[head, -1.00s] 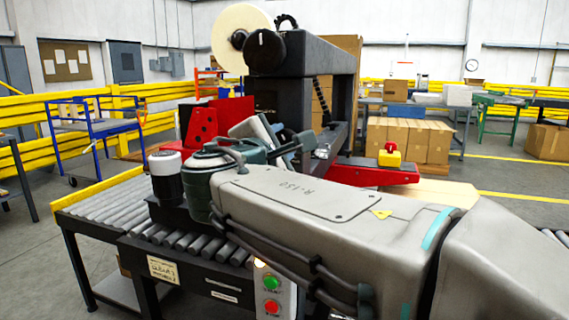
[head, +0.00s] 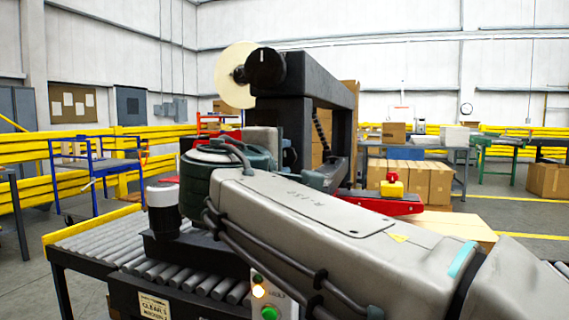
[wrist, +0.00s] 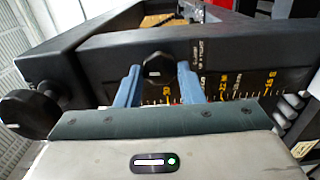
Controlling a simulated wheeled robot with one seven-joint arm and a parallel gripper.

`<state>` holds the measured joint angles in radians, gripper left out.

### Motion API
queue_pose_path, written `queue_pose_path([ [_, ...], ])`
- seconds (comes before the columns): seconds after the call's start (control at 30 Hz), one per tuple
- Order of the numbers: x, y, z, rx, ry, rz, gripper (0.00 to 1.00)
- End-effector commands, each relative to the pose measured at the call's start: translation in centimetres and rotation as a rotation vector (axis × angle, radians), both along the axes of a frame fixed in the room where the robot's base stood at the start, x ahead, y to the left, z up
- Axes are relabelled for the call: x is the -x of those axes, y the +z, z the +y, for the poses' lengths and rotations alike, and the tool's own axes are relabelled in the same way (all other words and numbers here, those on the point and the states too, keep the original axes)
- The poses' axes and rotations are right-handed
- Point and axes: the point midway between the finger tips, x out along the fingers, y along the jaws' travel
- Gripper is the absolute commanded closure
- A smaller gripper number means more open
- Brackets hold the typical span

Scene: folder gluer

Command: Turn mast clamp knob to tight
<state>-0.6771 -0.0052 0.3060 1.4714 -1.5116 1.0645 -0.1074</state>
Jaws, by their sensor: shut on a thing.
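In the wrist view a small black knob (wrist: 158,66) with a pale mark on its face sits on the dark mast beside a yellow number scale (wrist: 235,88). The two blue fingers of my gripper (wrist: 158,84) stand on either side of this knob and are shut on it. The knob's lower part is hidden by my gripper body. In the head view my gripper and this knob are hidden behind my own arm. The dark machine frame (head: 325,84) rises beyond the arm.
A larger black knob (head: 266,67) with a white line is at the frame's top, beside a cream roll (head: 232,75); this knob also shows at left in the wrist view (wrist: 28,114). A roller conveyor (head: 95,245) lies front left. A yellow-and-red button box (head: 391,186) stands right.

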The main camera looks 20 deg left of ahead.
Motion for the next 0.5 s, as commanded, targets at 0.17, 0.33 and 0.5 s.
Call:
queue_pose_path([
  [0.17,0.01,-0.06,0.05,-0.004,0.001,0.002,0.89],
  [0.33,0.01,-0.06,0.05,-0.004,0.001,0.002,0.89],
  [0.5,0.00,-0.05,0.04,-0.004,0.001,0.001,0.45],
])
